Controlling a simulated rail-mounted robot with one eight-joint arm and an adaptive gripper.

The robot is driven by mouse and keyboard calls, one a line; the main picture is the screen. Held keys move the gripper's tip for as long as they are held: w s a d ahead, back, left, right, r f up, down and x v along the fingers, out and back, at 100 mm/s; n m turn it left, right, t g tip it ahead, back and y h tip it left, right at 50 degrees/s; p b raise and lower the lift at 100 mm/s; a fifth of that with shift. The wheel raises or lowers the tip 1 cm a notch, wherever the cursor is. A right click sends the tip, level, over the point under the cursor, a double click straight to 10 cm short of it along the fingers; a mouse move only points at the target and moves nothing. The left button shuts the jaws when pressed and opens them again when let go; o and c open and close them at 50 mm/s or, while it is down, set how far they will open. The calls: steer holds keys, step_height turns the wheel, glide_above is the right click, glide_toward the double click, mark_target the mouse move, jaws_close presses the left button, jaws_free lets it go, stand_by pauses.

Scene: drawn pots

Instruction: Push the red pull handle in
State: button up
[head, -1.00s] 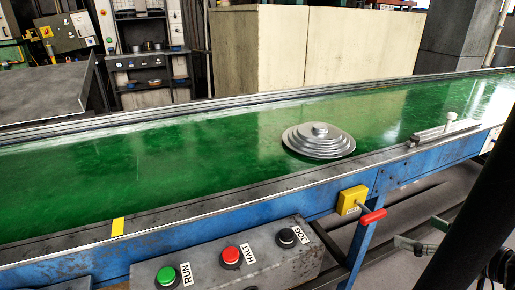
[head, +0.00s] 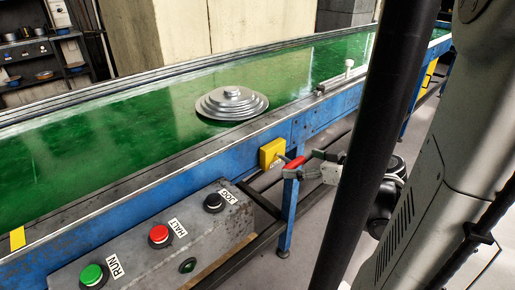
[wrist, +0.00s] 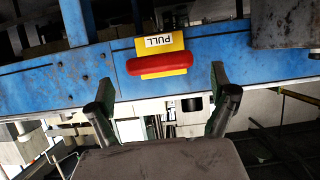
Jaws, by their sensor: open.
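The red pull handle (head: 294,163) sticks out from a yellow box (head: 270,152) on the blue side of the conveyor. In the wrist view the red handle (wrist: 160,63) is a horizontal bar in front of a yellow plate (wrist: 163,43) with a PULL label, upside down. My gripper (head: 309,165) is open beside the handle. In the wrist view my gripper (wrist: 162,79) has its fingertips to the left and right of the bar's ends, with gaps showing on both sides. How far the fingertips reach past the bar is hard to tell.
A control box (head: 150,245) with green, red and black buttons hangs at the conveyor's front, left of the handle. A stepped metal disc (head: 231,103) lies on the green belt (head: 110,125). A blue leg (head: 288,215) stands below the handle.

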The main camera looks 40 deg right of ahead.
mark_target(295, 162)
steer(key=shift+b+x, duration=0.3)
steer(key=shift+x, duration=1.35)
